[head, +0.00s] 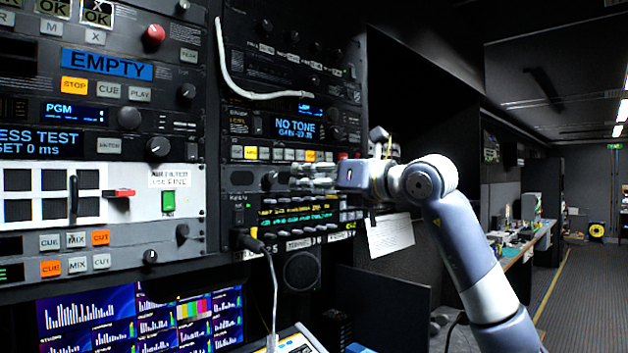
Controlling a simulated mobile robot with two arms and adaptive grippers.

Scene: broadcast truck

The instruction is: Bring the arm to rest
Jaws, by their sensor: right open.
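My right arm comes in from the lower right, with a grey-blue and white forearm, and bends left at the elbow toward the equipment rack. My right gripper (300,178) is open and points left, in front of the rack's lower middle modules. I see nothing between its fingers. It hovers near a panel with small lit displays (297,218); whether it touches the panel I cannot tell. My left gripper is out of view.
The equipment rack (185,127) fills the left, with knobs, buttons and a white cable (226,75). A black cable plug (248,242) sticks out below my right gripper. Monitors (140,318) glow at lower left. A paper note (390,235) hangs behind the arm. An aisle (590,290) runs clear at right.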

